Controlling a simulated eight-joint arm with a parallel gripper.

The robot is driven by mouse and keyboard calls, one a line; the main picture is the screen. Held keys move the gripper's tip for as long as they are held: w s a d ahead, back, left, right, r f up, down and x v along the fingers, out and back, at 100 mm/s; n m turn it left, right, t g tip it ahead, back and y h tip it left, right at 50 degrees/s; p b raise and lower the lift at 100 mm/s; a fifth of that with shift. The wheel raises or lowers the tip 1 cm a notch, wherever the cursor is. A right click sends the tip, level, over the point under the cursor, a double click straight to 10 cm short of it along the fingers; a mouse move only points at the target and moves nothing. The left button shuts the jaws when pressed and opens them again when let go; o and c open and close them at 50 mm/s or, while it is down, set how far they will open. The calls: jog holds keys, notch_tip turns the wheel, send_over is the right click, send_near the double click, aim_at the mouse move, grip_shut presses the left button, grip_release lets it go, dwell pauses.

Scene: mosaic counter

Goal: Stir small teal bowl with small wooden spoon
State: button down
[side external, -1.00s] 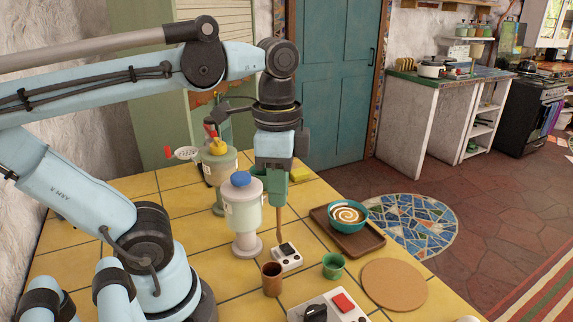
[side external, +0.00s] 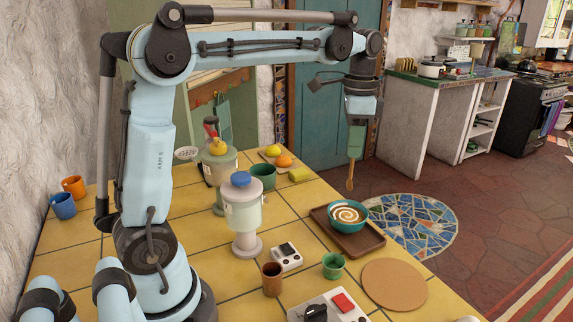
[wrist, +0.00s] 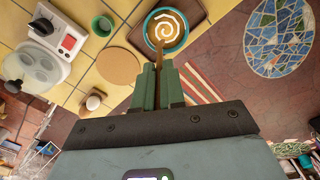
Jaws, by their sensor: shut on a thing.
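The small teal bowl (side external: 350,226) holds a cream and brown swirl and stands on a brown tray. It also shows at the top of the wrist view (wrist: 182,40). My gripper (side external: 355,148) is shut on the small wooden spoon (side external: 350,180), which hangs down nearly upright. In the side view the spoon's lower end appears a little above the bowl's rim, apart from it. In the wrist view the spoon (wrist: 158,50) extends from between the green fingers (wrist: 158,85) and overlaps the bowl. The spoon's upper part is hidden by the fingers.
The brown tray (side external: 370,245) lies near the counter's right edge. A round cork mat (side external: 394,285), a green cup (side external: 333,266) and a brown cup (side external: 271,279) stand in front. A tall blue-topped grinder (side external: 243,215) is to the left.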

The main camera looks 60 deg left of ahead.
notch_tip(320, 180, down, 10)
jog(key=w, duration=0.1)
jog(key=shift+a, duration=0.35)
dwell(0.8)
jog(key=shift+f, duration=0.15)
jog(key=shift+d, duration=0.2)
